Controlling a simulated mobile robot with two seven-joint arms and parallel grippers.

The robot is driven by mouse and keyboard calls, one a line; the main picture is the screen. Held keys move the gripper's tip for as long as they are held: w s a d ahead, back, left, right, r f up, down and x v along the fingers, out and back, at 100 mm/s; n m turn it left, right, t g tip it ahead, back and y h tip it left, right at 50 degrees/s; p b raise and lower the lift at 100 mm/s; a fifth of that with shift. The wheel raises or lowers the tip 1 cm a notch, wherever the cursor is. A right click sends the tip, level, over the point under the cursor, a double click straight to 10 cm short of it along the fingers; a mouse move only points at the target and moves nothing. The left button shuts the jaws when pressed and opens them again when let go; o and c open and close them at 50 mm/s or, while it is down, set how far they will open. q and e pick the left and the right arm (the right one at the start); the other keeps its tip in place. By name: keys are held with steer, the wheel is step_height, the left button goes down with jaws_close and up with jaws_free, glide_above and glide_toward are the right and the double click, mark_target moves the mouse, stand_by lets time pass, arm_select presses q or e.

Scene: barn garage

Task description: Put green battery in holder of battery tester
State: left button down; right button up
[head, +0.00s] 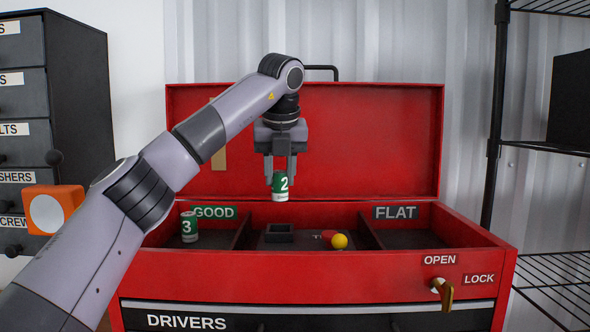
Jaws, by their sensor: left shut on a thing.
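My left gripper (280,175) is shut on a green and white battery marked 2 (281,187). It holds the battery upright in the air, apart from everything below it. The battery tester (305,245) sits in the middle section of the red toolbox, below the battery. Its dark square holder (279,233) looks empty. To the right of the holder are a red part (328,234) and a yellow ball-shaped part (339,241). My right gripper is not in view.
The red toolbox (300,277) has its lid (380,140) raised behind the battery. The right compartment labelled FLAT (398,236) looks empty. A brass key (443,293) is at the front right. Dark drawers (72,80) stand left and wire shelves (555,150) right.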

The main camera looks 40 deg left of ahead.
mark_target(280, 201)
arm_select(q)
steer(key=shift+w+f, duration=0.1)
step_height(280, 201, down, 4)
steer(key=shift+f, duration=1.25)
steer(key=shift+f+b, duration=0.45)
steer(key=shift+f, duration=0.15)
steer(key=shift+s+d+f, duration=0.1)
steer(key=shift+s+f, duration=0.1)
steer(key=shift+s, duration=0.05)
steer(key=c, duration=0.7)
jaws_free()
steer(key=shift+f, duration=0.1)
